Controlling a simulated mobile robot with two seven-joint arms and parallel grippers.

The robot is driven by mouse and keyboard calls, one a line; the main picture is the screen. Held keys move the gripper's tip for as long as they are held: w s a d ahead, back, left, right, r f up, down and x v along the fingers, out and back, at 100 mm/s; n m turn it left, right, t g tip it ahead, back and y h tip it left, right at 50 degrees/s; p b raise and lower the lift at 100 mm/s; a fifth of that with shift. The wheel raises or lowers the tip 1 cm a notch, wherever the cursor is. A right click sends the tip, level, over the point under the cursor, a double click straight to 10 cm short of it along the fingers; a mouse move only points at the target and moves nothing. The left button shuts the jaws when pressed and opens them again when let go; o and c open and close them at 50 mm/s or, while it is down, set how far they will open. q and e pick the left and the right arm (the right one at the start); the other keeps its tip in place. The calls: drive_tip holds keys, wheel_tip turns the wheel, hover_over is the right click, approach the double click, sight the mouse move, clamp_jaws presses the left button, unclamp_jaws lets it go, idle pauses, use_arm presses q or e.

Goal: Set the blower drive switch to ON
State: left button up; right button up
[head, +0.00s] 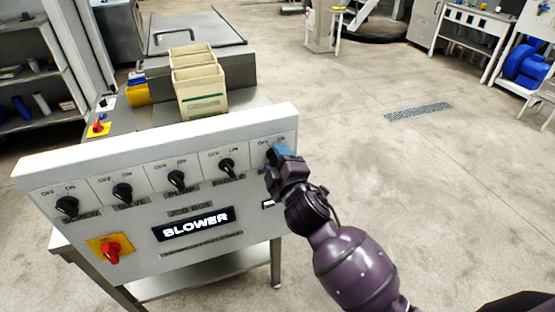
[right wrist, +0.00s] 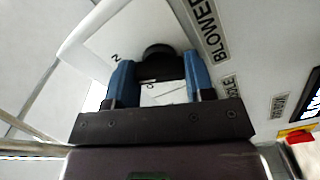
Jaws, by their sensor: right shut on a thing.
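The white switch panel (head: 250,190) carries a row of black rotary switches with OFF and ON marks. A lit plate on it reads BLOWER (head: 197,224). My right gripper (head: 277,155) is at the rightmost switch, at the panel's right end. In the right wrist view, its blue fingers (right wrist: 158,68) stand on either side of the black switch knob (right wrist: 158,52) and are shut on it. A BLOWER label (right wrist: 209,30) is beside the knob. The gripper hides most of this switch in the head view, and I cannot tell which mark it points to. My left gripper is not in view.
Other black knobs (head: 227,167) sit left of my gripper. A red rotary switch on a yellow plate (head: 111,249) is at the panel's lower left. Beige bins (head: 202,92) stand behind the panel. The floor to the right is open.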

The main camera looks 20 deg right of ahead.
drive_tip(key=o, duration=0.9)
drive_tip(key=s, duration=1)
drive_tip(key=shift+s+d, duration=0.15)
drive_tip(key=shift+s, duration=0.25)
